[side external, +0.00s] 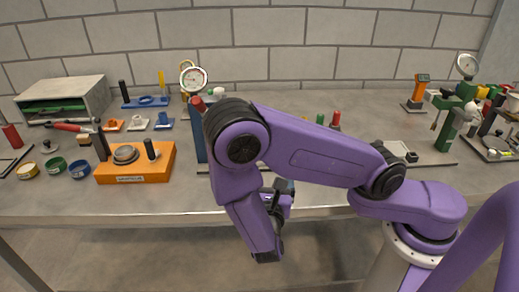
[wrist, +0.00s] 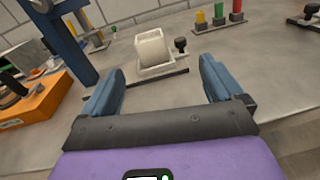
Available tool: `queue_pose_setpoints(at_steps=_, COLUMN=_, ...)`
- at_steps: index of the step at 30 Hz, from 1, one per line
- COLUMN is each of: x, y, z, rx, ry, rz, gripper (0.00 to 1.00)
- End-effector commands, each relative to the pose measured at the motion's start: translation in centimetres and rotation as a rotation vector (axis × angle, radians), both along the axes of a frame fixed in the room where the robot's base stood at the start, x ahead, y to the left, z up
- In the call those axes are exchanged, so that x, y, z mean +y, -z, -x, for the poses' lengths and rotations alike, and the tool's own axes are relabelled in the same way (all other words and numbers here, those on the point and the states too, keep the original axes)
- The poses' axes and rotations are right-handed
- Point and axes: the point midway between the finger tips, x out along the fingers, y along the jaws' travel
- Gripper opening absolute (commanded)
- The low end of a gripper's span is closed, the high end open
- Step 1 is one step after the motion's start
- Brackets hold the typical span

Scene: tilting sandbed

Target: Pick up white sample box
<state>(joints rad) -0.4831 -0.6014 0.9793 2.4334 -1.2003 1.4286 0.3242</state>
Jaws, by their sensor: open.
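A white box-like block (wrist: 152,48) sits in a pale tray (wrist: 165,69) on the bench, beyond my fingertips in the wrist view. I take it to be the white sample box, though no label shows. My gripper (wrist: 162,67) is open and empty, with its two blue fingers apart and the block ahead between their lines, not touched. In the side view my gripper (side external: 281,196) hangs at the bench's front edge, partly hidden by my arm. The block is not visible there; my arm covers that area.
A blue post (wrist: 72,45) stands left of the block, and an orange fixture (wrist: 38,100) is farther left. A black knob (wrist: 180,44) is just right of the block. Coloured pegs (wrist: 218,15) stand behind right. Bare bench (wrist: 270,75) lies at right.

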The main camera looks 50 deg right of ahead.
Motion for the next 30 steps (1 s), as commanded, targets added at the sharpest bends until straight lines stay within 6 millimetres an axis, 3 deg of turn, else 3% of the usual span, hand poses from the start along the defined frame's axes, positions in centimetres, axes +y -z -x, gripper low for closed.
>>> queue_pose_setpoints(at_steps=8, x=1.1, y=1.2, z=-0.5, rx=0.026, ry=-0.095, rz=0.079, gripper=0.94)
queue_pose_setpoints(at_steps=24, x=-5.7, y=1.2, z=-7.0, rx=0.024, ry=-0.091, rz=0.078, gripper=0.94)
queue_pose_setpoints(at_steps=30, x=-7.1, y=1.2, z=-8.6, rx=0.025, ry=-0.094, rz=0.079, gripper=0.94)
